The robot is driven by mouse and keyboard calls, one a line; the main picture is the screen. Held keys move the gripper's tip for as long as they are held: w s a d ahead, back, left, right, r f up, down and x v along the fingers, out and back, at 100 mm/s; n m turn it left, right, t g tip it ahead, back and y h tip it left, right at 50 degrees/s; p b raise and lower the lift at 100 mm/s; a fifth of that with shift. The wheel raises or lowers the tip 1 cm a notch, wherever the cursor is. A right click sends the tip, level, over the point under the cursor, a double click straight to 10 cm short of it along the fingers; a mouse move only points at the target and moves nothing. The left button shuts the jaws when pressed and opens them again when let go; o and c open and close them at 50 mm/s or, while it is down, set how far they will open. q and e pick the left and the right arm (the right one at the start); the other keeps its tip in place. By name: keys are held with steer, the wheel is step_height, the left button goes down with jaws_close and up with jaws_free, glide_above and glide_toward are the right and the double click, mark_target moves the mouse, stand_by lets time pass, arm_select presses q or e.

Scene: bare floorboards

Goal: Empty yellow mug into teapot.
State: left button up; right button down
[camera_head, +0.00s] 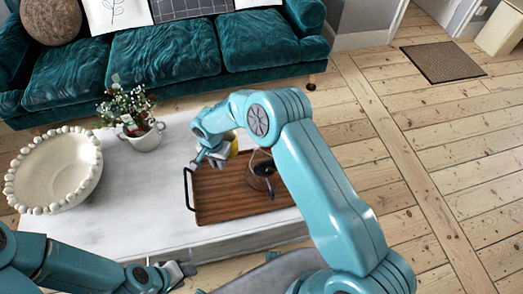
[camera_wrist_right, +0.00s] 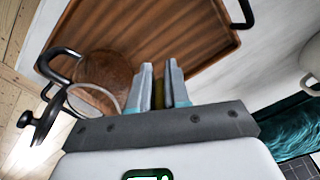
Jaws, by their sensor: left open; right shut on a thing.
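The yellow mug (camera_head: 234,144) shows as a small patch of yellow beside my right gripper (camera_head: 207,157) in the head view, mostly hidden by my arm. In the right wrist view a dark yellow strip of the mug (camera_wrist_right: 158,95) shows between the fingers, which are shut on it. The teapot (camera_head: 262,178), brown with a dark handle, stands on the right part of the tray, partly behind my right arm. In the right wrist view the teapot (camera_wrist_right: 105,78) is left of the fingers, apart from them. My left gripper (camera_head: 180,272) is open and empty near the table's front edge.
The wooden tray (camera_head: 222,205) with black handles lies on the white table (camera_head: 140,212). A potted plant (camera_head: 143,137) and a beaded bowl (camera_head: 58,172) stand to the left. A teal sofa (camera_head: 165,58) is behind. The table's front left is clear.

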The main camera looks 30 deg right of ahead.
steer(key=shift+s+d+r+p, duration=0.1)
steer(key=shift+r+p, duration=0.2)
steer(key=shift+p, duration=0.35)
steer(key=s+d+r+t+y+b, duration=0.2)
steer(key=r+t+y+b, duration=0.4)
steer(key=b, duration=1.1)
steer(key=s+t+y, duration=0.1)
steer(key=t+y, duration=0.1)
steer(key=t, duration=0.2)
steer(key=shift+d+r+y+b, duration=0.2)
steer(key=shift+d+y+b, duration=0.1)
steer(key=shift+y+b, duration=0.1)
steer(key=shift+t+y, duration=0.3)
steer(key=shift+s+d+r+b, duration=0.15)
steer(key=shift+r+b, duration=0.05)
steer(key=shift+b, duration=0.25)
steer(key=shift+t, duration=0.3)
steer(key=shift+s+d+r+t+y+b, duration=0.35)
steer(key=shift+s+r+t+y+b, duration=0.1)
steer(key=shift+y+b, duration=0.15)
